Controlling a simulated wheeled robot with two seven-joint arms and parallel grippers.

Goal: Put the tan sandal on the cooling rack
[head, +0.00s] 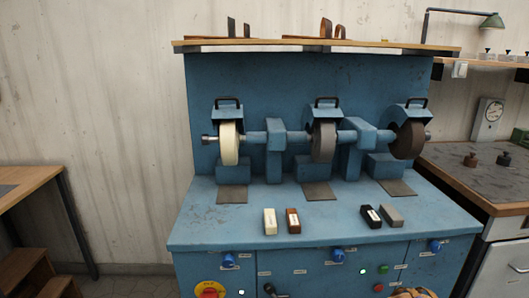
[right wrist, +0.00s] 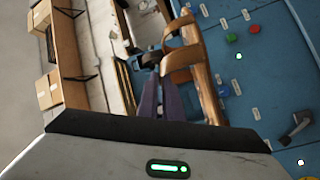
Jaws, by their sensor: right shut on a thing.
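The tan sandal (right wrist: 206,82) shows in the right wrist view, with its long sole edge-on and its straps toward the left. My right gripper (right wrist: 160,72) is shut on it, with the fingertips at the straps. A small part of the sandal (head: 412,293) also shows at the bottom edge of the head view, in front of the blue machine. My left gripper is in neither view. I cannot make out a cooling rack in either view.
A blue grinding machine (head: 290,240) with several wheels fills the middle. Small blocks (head: 293,221) lie on its ledge. A wooden shelf (head: 390,47) tops it. A bench (head: 480,180) stands right, a wooden table (head: 30,180) left. Cardboard boxes (right wrist: 62,60) show in the wrist view.

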